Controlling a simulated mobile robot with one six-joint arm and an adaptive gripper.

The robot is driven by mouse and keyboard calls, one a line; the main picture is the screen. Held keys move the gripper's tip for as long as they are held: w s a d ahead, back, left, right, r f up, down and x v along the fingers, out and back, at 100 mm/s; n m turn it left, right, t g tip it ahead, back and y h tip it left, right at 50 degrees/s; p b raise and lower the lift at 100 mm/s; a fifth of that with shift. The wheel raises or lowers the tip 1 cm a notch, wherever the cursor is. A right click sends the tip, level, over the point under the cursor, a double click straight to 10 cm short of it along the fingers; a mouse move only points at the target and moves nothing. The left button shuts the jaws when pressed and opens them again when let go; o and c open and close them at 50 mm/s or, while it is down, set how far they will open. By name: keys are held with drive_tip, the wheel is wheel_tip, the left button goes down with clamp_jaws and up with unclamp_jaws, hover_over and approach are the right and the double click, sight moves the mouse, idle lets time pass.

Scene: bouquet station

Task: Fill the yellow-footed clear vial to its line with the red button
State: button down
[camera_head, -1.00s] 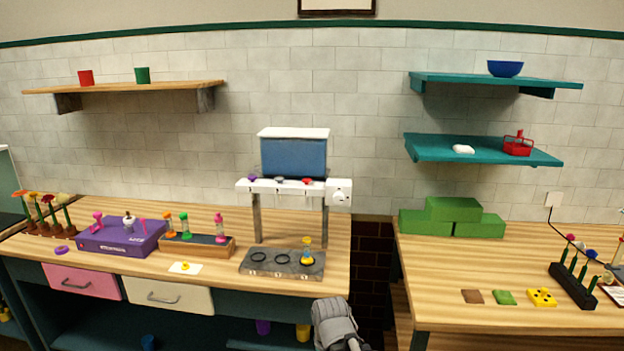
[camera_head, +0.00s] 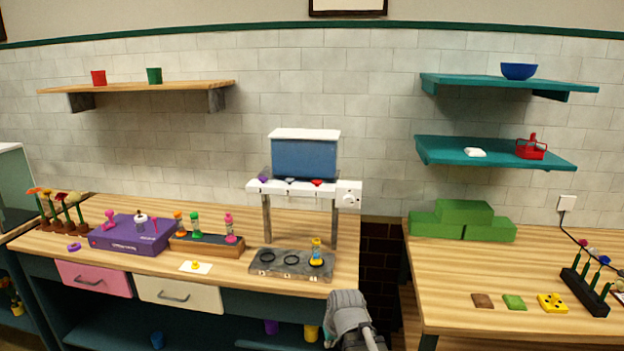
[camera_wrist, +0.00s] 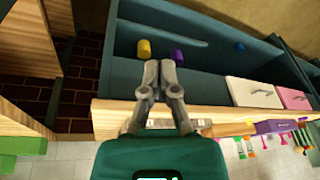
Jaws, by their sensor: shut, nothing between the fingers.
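The yellow-footed clear vial (camera_head: 316,252) stands upright on the right ring of the grey slab (camera_head: 268,270), under the dispenser. Its fill level is too small to tell. The dispenser has a blue tank (camera_head: 304,158) and a white bar on grey posts. The red button (camera_head: 317,182) is on the bar, above the vial, with a grey one (camera_head: 290,180) and a purple one (camera_head: 263,179) to its left. My gripper (camera_wrist: 164,64) is shut and empty in the wrist view, in front of the counter edge. In the head view my arm's end shows below and right of the slab.
A white dial (camera_head: 349,199) is at the bar's right end. A rack with several vials (camera_head: 206,244) and a purple box (camera_head: 130,236) stand left of the slab. A gap separates the counter from the right table (camera_head: 450,280). Yellow (camera_wrist: 144,49) and purple (camera_wrist: 178,56) cups sit on the lower shelf.

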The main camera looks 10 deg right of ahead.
drive_tip(key=w+a+r+n+t+y+p, duration=0.1)
drive_tip(key=w+a+r+t+p, duration=0.15)
drive_tip(key=w+r+t, duration=0.45)
drive_tip(key=w+a+r+n+t+y+p, duration=0.1)
drive_tip(key=w+a+r+t+p, duration=0.2)
drive_tip(key=w+r, duration=0.8)
drive_tip(key=w+d+r+m+t+h+p, duration=0.1)
drive_tip(key=w+d+r+m+t+h, duration=0.1)
drive_tip(key=r, duration=0.5)
drive_tip(key=w+d+r+m+t+h+p, duration=0.1)
drive_tip(key=w+d+r+m+t+h, duration=0.2)
drive_tip(key=w+r+m+t+h, duration=0.2)
drive_tip(key=shift+w+r+t+h, duration=0.4)
drive_tip(key=shift+w+r+h, duration=0.8)
drive_tip(key=shift+w+h, duration=0.3)
drive_tip(key=shift+w, duration=0.15)
